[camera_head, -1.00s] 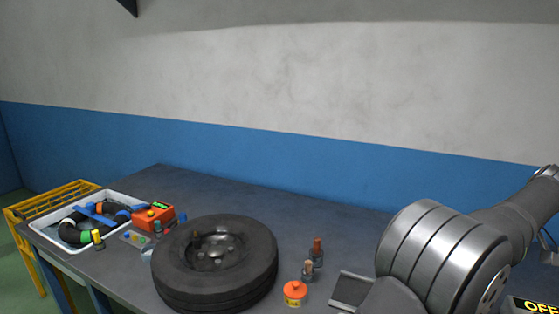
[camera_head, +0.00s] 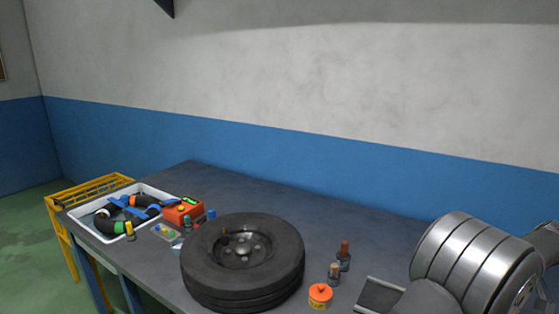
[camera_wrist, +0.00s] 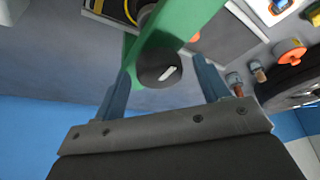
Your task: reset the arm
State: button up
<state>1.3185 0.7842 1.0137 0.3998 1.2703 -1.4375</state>
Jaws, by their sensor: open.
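My arm (camera_head: 470,262) shows at the lower right of the head view, bent over the right part of the bench. The gripper itself is not visible there. In the wrist view my gripper (camera_wrist: 160,65) has its two blue-grey fingers spread apart. A dark round knob with a white mark (camera_wrist: 158,70) shows between the fingers, in front of a green bar (camera_wrist: 185,25). I cannot tell how far the knob is from the fingers; they do not look closed on it.
A black tyre (camera_head: 243,262) lies on the dark bench (camera_head: 300,205). An orange-lidded jar (camera_head: 320,295) and two small bottles (camera_head: 340,262) stand to its right.

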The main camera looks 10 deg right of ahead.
jog(key=v, duration=1.8)
jog(key=x, duration=1.7)
jog(key=shift+w+f, duration=0.1)
jog(key=shift+f, duration=0.25)
jog(key=shift+w+f+m, duration=0.1)
jog(key=shift+f+m, duration=0.05)
jog(key=shift+m, duration=0.55)
jog(key=m+h, duration=0.1)
jog(key=m, duration=0.2)
jog(key=shift+a+m+h, duration=0.15)
jog(key=shift+m+h, duration=0.25)
jog(key=m+g+h, duration=0.1)
jog(key=m, duration=0.2)
jog(key=shift+w+m, duration=0.1)
jog(key=shift+m, duration=0.3)
jog(key=shift+w+a+m+g+h, duration=0.1)
jog(key=shift+m+g+h, duration=0.3)
jog(key=shift+m, duration=0.7)
jog(key=shift+a+m+g+h, duration=0.1)
jog(key=shift+m+g+h, duration=0.25)
jog(key=shift+m, duration=0.75)
jog(key=shift+w+m+g, duration=0.1)
jog(key=shift+m+g, duration=0.75)
jog(key=shift+m, duration=1.25)
